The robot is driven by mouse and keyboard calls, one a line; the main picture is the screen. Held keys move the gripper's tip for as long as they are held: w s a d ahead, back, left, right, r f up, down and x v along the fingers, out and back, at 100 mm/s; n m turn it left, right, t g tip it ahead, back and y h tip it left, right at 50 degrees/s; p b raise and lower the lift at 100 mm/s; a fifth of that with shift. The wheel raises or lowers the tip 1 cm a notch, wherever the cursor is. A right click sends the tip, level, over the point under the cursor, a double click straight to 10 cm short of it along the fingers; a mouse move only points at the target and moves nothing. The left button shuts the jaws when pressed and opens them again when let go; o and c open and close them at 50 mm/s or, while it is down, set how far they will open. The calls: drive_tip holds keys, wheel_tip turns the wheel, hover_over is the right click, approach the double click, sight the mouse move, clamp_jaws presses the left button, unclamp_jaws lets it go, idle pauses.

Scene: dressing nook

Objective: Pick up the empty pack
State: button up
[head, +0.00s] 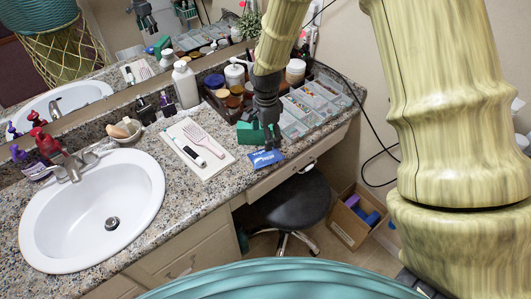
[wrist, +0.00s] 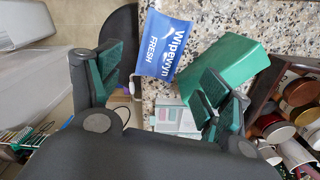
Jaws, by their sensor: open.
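The pack is a flat blue pouch (head: 264,158) with white lettering, lying on the counter by its front edge. In the wrist view the pack (wrist: 163,46) reads "Wipewyn FRESH" and appears to overhang the edge slightly. Whether it is empty inside cannot be seen. My gripper (head: 267,132) is above the counter, just behind the pack in the head view. In the wrist view my gripper (wrist: 161,76) has its fingers spread wide, with nothing between them touching the pack. A green box (wrist: 228,60) sits beside the pack, close to the right finger.
The green box (head: 247,134) stands at the gripper's left. A white tray (head: 198,151) with a hairbrush and toothbrush lies further left, near the sink (head: 90,210). Compartment trays (head: 310,108) and jars crowd the back right. A black stool (head: 293,200) stands below the edge.

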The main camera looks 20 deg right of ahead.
hover_over(266, 153)
drive_tip(key=shift+s+a+f+p, duration=0.1)
drive_tip(key=shift+f+p, duration=0.15)
drive_tip(key=shift+f, duration=1)
drive_tip(key=shift+s+a+f+p, duration=0.1)
drive_tip(key=shift+f+p, duration=0.1)
drive_tip(key=shift+f, duration=1.05)
drive_tip(key=shift+w+d+f+p, duration=0.1)
drive_tip(key=shift+f+p, duration=0.35)
drive_tip(key=shift+f, duration=0.35)
drive_tip(key=shift+w+d+f+p, duration=0.1)
drive_tip(key=shift+f+p, duration=0.35)
drive_tip(key=shift+f, duration=1.4)
drive_tip(key=shift+c, duration=0.4)
drive_tip(key=c, duration=0.4)
